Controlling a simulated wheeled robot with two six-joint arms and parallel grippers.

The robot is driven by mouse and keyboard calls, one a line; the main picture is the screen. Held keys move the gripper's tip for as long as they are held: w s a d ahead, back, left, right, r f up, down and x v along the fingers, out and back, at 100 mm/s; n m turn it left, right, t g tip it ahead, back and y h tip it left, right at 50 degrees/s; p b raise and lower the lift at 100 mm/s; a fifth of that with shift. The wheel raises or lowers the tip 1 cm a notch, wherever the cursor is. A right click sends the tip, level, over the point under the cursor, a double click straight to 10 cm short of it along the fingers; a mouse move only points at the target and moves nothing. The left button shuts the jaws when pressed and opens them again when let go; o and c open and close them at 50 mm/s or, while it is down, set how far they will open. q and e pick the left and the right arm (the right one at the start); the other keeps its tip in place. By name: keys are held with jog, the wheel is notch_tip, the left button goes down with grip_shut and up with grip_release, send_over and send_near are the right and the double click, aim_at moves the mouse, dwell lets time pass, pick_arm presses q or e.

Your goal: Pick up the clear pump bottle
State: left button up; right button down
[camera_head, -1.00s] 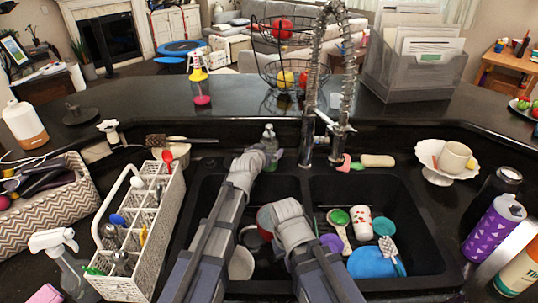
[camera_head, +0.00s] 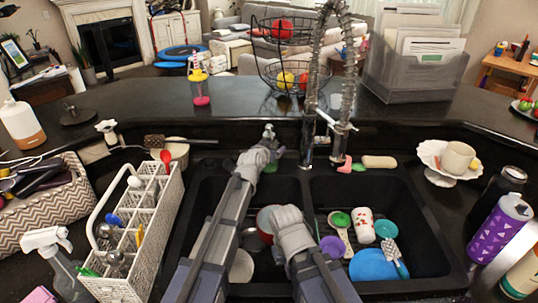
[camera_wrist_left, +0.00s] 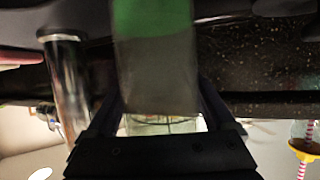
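The clear pump bottle (camera_head: 269,133) stands behind the sink, left of the faucet. It has green in it, and my left gripper partly hides it. In the left wrist view the bottle (camera_wrist_left: 155,65) fills the space between the two fingers, green at the top of the picture and clear below. My left gripper (camera_wrist_left: 160,112) has one finger on each side of it; whether the fingers press on it is unclear. My right gripper (camera_head: 284,216) is over the left sink basin, away from the bottle. Its fingers are not clearly seen.
The metal faucet (camera_head: 309,130) rises close to the right of the bottle. A white utensil caddy (camera_head: 152,228) stands left of the sink. Dishes and a blue plate (camera_head: 372,266) lie in the sink.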

pick_arm(q)
jog(key=c, duration=1.3)
notch_tip(320, 180, up, 10)
jog(key=p, duration=1)
